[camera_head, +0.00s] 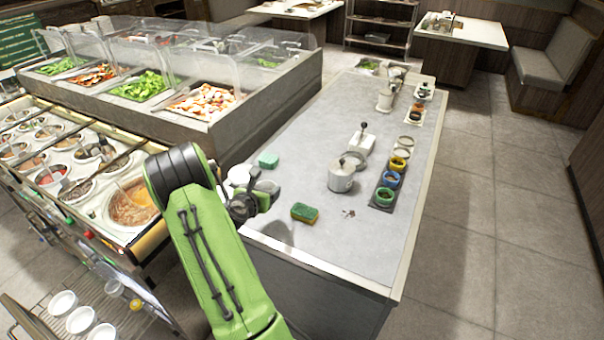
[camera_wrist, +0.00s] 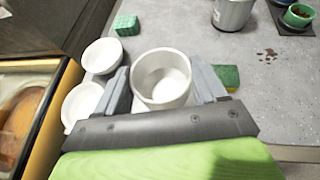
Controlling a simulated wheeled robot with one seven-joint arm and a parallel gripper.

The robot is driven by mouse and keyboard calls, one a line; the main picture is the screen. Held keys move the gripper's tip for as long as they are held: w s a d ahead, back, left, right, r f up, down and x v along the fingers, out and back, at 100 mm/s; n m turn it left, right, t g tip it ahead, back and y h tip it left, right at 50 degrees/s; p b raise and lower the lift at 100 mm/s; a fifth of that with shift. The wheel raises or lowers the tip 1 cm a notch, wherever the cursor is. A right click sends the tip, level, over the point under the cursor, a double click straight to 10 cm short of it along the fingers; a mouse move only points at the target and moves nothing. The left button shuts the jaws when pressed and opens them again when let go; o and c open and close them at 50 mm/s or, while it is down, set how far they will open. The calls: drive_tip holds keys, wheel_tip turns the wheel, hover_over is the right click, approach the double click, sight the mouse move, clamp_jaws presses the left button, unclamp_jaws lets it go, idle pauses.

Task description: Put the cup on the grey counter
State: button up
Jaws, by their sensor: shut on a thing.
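The white cup (camera_wrist: 162,92) is upright and looks empty between the fingers of my gripper (camera_wrist: 163,86) in the wrist view. My gripper is shut on it. In the head view my gripper (camera_head: 264,190) is over the near left end of the grey counter (camera_head: 345,245), and a shadow falls on the counter below it. A white round shape shows beside the gripper there; I cannot tell whether it is the held cup. The cup's underside is hidden, so contact with the counter cannot be told.
Two other white cups, one farther (camera_wrist: 102,55) and one nearer (camera_wrist: 80,108), are left of the held cup. A teal block (camera_head: 268,160), a green-yellow sponge (camera_head: 305,212) and a metal pot (camera_head: 341,178) stand on the counter. Colored rings (camera_head: 390,180) line its right side. Bare counter lies nearer the front.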

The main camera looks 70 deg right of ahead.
wheel_tip(320, 180, down, 10)
drive_tip(key=shift+r+b, duration=0.15)
drive_tip(key=shift+b, duration=0.7)
drive_tip(key=shift+f, duration=0.2)
drive_tip(key=o, duration=1.1)
drive_tip(key=shift+c, duration=0.2)
drive_tip(key=shift+r, duration=0.1)
